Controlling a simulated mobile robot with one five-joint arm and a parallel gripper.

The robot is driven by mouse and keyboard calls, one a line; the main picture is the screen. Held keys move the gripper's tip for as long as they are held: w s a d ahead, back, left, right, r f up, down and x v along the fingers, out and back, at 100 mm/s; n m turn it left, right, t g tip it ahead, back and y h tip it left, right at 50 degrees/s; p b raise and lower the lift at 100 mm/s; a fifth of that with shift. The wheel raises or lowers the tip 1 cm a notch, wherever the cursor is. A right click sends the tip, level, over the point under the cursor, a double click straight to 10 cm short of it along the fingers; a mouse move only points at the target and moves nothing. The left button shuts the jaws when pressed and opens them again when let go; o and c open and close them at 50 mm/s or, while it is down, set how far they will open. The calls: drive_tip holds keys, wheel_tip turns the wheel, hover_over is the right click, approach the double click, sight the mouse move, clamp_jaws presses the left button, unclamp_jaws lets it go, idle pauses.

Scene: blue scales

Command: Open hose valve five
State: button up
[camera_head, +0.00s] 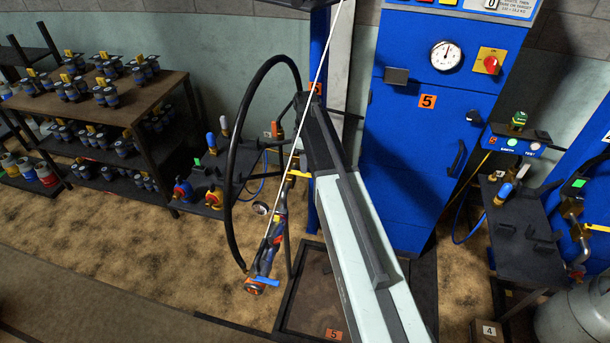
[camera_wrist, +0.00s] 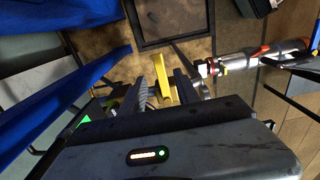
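A yellow lever (camera_wrist: 163,85), which looks like the hose valve handle, shows in the wrist view between the two fingers of my gripper (camera_wrist: 162,92). The fingers stand apart, one on each side of it; I cannot tell whether either touches it. In the head view a yellow piece (camera_head: 298,174) shows just left of my pale green arm, which hides the gripper and most of the valve there. A black hose (camera_head: 231,170) loops to the left, with a fitting (camera_head: 266,262) at its lower end. An orange 5 label (camera_head: 427,101) is on the blue cabinet (camera_head: 410,150).
The cabinet has a gauge (camera_head: 446,56) and a red knob (camera_head: 491,64). A dark shelf (camera_head: 130,100) with several small cylinders stands left. A dark side table (camera_head: 520,240) and grey tank (camera_head: 575,320) stand right. A silver fitting (camera_wrist: 265,55) lies right of my gripper in the wrist view.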

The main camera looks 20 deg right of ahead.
sight(300, 174)
wheel_tip(300, 174, down, 4)
drive_tip(key=b, duration=0.2)
drive_tip(key=shift+b, duration=0.35)
drive_tip(key=shift+r, duration=0.1)
drive_tip(key=shift+c, duration=0.4)
clamp_jaws()
idle(0.5)
